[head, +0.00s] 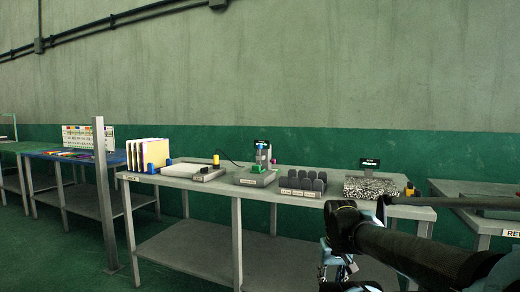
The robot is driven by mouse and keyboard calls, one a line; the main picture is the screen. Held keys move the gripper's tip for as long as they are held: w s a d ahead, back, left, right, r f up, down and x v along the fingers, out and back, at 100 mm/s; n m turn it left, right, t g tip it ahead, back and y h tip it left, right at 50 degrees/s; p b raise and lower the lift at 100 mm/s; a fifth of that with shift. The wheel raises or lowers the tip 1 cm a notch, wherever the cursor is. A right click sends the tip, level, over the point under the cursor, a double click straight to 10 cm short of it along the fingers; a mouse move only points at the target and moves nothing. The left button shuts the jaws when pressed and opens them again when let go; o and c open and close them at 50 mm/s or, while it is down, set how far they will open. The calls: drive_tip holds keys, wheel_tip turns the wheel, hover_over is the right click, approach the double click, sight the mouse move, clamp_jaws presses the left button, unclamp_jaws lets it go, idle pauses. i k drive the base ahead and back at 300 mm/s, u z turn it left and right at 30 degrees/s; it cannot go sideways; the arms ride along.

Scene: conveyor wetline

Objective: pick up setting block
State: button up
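I cannot tell for sure which thing is the setting block. A small blue block (150,168) stands at the front left of the long grey table, beside upright coloured boards. A grey device with a green base and blue part (262,160) stands at mid table. My arm comes in from the lower right, in front of the table's right end. My gripper (340,268) seems to be at the lower end of it, low before the table front; its fingers are small and unclear. I see nothing clearly held.
The grey table (185,184) also bears upright boards (137,152), a flat white pad (186,169), a rack of dark blocks (303,182) and a speckled slab (368,188). A grey post (104,195) stands at its left. More tables stand at both sides.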

sight(256, 168)
drive_tip(key=u, duration=0.5)
drive_tip(key=i, duration=1.35)
drive_tip(key=z, duration=0.15)
